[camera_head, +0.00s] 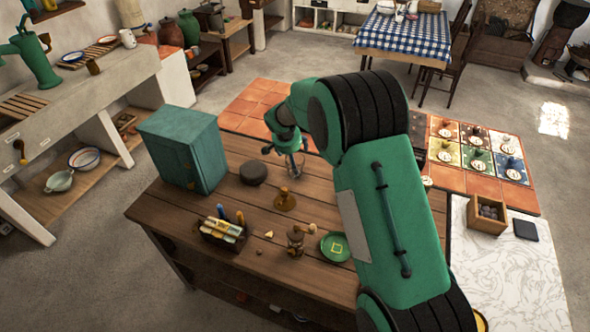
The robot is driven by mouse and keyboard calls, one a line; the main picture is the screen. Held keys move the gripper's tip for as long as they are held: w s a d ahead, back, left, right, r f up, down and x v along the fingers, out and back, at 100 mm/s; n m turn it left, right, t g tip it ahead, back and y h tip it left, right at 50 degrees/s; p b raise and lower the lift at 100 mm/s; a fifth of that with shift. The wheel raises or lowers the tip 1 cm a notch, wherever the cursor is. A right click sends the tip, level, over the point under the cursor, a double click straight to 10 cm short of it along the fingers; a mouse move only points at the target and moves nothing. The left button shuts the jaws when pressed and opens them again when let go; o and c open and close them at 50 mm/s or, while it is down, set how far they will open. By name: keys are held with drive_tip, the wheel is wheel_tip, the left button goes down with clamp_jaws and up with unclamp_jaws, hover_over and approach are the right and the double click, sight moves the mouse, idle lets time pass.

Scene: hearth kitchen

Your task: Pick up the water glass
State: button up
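My gripper (281,160) is over the back part of the wooden table (165,207), reaching down from my green arm. Its two fingers look spread apart, one to the left and one to the right. A small clear shape that looks like the water glass (299,159) stands on the table right beside the right finger. The arm and finger partly cover it. I cannot tell whether the finger touches it, or whether the glass is between the fingers.
On the table are a teal cabinet (186,149), a dark round lump (253,173), an amber object (285,199), a holder of bright items (223,231), a brown figure-like object (296,240) and a green plate (335,247). My arm hides the table's right side.

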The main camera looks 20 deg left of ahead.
drive_tip(key=shift+w+f, duration=0.1)
drive_tip(key=shift+f, duration=0.2)
drive_tip(key=shift+f, duration=0.1)
drive_tip(key=shift+b+x, duration=0.5)
drive_tip(key=shift+x, duration=2)
drive_tip(key=shift+w+a, duration=0.1)
drive_tip(key=shift+a, duration=0.05)
drive_tip(key=shift+c, duration=0.5)
drive_tip(key=c, duration=1.3)
